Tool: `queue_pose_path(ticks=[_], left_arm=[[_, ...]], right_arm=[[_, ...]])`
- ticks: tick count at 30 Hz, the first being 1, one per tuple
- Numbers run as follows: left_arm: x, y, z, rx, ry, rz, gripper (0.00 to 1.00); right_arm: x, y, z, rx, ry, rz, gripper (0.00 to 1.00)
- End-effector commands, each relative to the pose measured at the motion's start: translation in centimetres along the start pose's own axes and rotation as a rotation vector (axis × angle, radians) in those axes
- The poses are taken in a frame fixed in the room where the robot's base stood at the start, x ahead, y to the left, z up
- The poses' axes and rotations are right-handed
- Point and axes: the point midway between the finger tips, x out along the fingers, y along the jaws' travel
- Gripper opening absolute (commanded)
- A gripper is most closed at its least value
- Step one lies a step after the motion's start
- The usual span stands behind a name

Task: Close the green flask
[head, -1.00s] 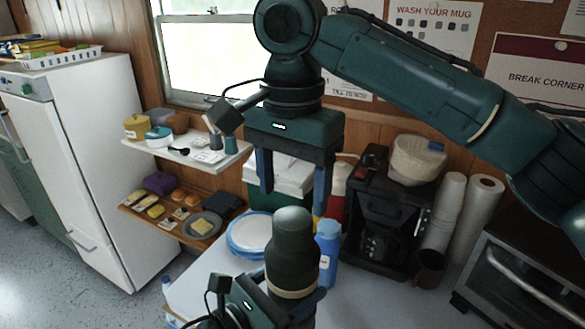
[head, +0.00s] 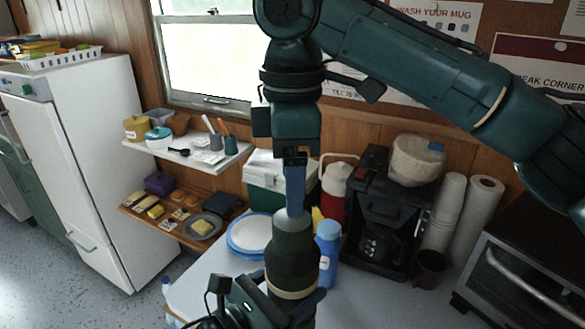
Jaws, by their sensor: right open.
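The dark green flask (head: 291,265) with a cream band stands upright at the bottom centre, its rounded dark green top (head: 294,240) in place. My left gripper (head: 292,301) is at the flask's lower part, with a finger showing at its right side; it appears shut on it. My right gripper (head: 295,212) points straight down over the flask, open, its fingers seen edge-on, one in front of the other. The near fingertip overlaps the very top of the flask; I cannot tell whether it touches.
A blue bottle (head: 328,250) stands close at the flask's right. Behind are a blue-rimmed plate (head: 248,233), a green and white cool box (head: 280,172), a red and white jug (head: 334,190) and a black coffee maker (head: 378,225). The counter's right front (head: 365,300) is clear.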

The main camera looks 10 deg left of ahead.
Motion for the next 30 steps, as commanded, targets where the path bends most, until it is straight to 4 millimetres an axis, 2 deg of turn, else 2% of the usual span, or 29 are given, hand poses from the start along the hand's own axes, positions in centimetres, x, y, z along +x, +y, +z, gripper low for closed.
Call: queue_pose_path(ticks=[3, 9, 15, 21, 30], left_arm=[[0.03, -0.01, 0.25, 0.002, -0.005, -0.001, 0.09], [0.03, -0.01, 0.25, 0.002, -0.005, -0.001, 0.09], [0.03, -0.01, 0.25, 0.002, -0.005, -0.001, 0.09], [0.03, -0.01, 0.25, 0.002, -0.005, -0.001, 0.09], [0.03, -0.01, 0.25, 0.002, -0.005, -0.001, 0.09]], right_arm=[[-0.24, 0.01, 0.02, -0.263, 0.000, 0.001, 0.66], [-0.51, -0.01, 0.02, -0.673, 0.000, 0.001, 0.66], [-0.65, -0.02, 0.02, -0.932, 0.000, 0.001, 0.66], [-0.69, -0.02, 0.02, -1.016, 0.000, 0.001, 0.66], [-0.63, -0.02, 0.03, -1.016, 0.000, 0.001, 0.66]])
